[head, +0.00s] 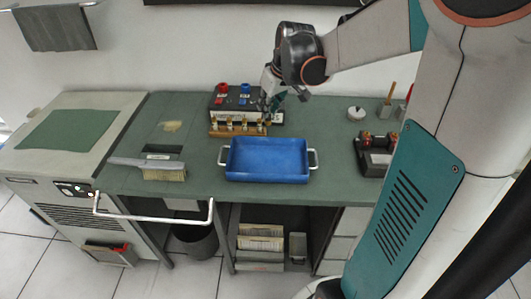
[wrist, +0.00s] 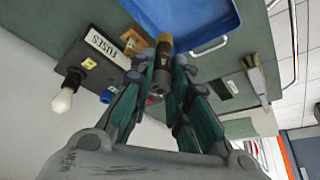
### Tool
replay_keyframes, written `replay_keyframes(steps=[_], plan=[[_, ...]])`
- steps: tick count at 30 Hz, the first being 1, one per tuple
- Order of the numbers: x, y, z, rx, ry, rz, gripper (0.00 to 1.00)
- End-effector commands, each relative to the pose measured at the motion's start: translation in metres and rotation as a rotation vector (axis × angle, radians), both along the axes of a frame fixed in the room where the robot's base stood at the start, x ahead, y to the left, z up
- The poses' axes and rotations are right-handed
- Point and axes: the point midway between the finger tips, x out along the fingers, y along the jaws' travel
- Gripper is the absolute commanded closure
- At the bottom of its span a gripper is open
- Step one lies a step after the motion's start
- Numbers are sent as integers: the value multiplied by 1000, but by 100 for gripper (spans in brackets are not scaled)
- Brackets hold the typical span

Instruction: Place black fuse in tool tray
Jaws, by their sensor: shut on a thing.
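The black fuse (wrist: 162,58), a dark cylinder with a brass-coloured end, is between my gripper's fingers (wrist: 165,72) in the wrist view. My gripper is shut on it. In the head view my gripper (head: 271,100) is behind the tray, at the right end of the fuse box; the fuse is too small to make out there. The blue tool tray (head: 267,176) lies on the green bench with a handle at each side and looks empty. Part of the tray also shows at the top of the wrist view (wrist: 185,15).
The dark fuse box (head: 222,103), with red and blue knobs, stands at the back. A wooden rack (head: 233,132) with several brass-ended pieces is in front of it. A brush (head: 163,174) lies left of the tray. A dark holder (head: 375,160) stands to the right.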

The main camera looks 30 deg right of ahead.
Motion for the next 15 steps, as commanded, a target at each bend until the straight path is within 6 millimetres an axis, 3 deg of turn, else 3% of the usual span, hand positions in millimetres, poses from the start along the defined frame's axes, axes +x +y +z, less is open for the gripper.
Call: replay_keyframes(steps=[3,15], plan=[[1,0,-34,0,0,0,100],[0,0,-124,0,0,-1,100]])
